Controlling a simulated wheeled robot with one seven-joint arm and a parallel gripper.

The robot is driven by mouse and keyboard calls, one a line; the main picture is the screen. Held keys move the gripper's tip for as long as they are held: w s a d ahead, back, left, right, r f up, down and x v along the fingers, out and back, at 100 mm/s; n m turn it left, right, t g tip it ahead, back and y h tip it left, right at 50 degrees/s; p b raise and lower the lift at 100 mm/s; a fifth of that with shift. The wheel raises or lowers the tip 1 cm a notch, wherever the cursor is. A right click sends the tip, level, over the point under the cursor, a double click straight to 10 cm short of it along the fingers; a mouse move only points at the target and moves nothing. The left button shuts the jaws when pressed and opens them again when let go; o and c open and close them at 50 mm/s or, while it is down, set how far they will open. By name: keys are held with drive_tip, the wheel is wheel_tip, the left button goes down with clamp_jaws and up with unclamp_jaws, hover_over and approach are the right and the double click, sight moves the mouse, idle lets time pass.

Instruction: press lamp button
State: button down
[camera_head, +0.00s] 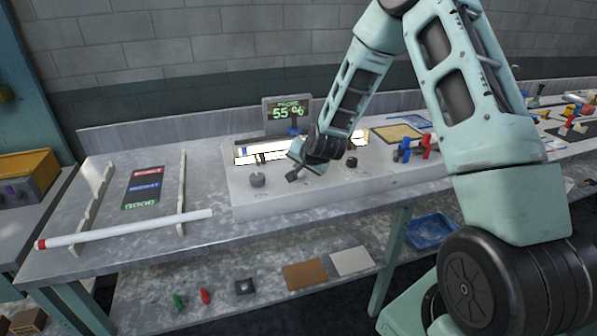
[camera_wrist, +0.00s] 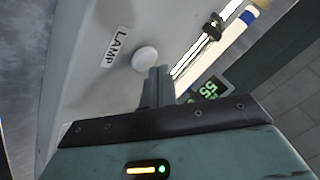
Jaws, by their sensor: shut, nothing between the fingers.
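The lamp button (camera_wrist: 145,59) is a white round cap on the pale panel in the wrist view, beside a white LAMP label (camera_wrist: 115,47). In the head view I cannot make the button out near my gripper. My gripper (camera_head: 292,177) is shut and empty over the front part of the white bench unit (camera_head: 300,197). In the wrist view the closed fingertips (camera_wrist: 159,72) appear just beside the button's lower right edge. I cannot tell whether they touch it.
A dark knob (camera_head: 257,180) stands left of my gripper and another (camera_head: 351,162) right. Behind is a lit strip and a display (camera_head: 287,112) reading 55%. A white tube with a red end (camera_head: 125,230) lies across two racks at left. Blue and red clamps (camera_head: 404,150) stand at right.

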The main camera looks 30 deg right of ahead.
sight(299, 174)
drive_tip(key=shift+r, duration=0.15)
wheel_tip(299, 174, up, 6)
drive_tip(key=p, duration=0.3)
drive_tip(key=shift+p, duration=0.3)
idle(0.5)
drive_tip(key=s+a+r+n+g+y, duration=0.1)
drive_tip(key=s+a+r+n, duration=0.2)
drive_tip(key=a, duration=0.5)
drive_tip(key=s+a+n+g+y+b, duration=0.1)
drive_tip(key=s+a+n+g+y, duration=0.15)
drive_tip(key=s+a, duration=0.4)
drive_tip(key=s+a+r+n+y, duration=0.1)
drive_tip(key=s+a+r+n, duration=0.15)
drive_tip(key=a, duration=0.65)
drive_tip(key=s+a+n+g, duration=0.1)
drive_tip(key=s+n, duration=0.2)
drive_tip(key=s, duration=0.5)
drive_tip(key=s+a+r+n+g+h+b, duration=0.1)
drive_tip(key=s+n, duration=0.3)
drive_tip(key=s, duration=0.5)
drive_tip(key=s+a+r+n+g+h, duration=0.1)
drive_tip(key=s+a+n+g, duration=0.2)
drive_tip(key=s, duration=0.6)
drive_tip(key=shift+s+n+b, duration=0.15)
drive_tip(key=shift+n+b, duration=0.2)
drive_tip(key=shift+n, duration=0.05)
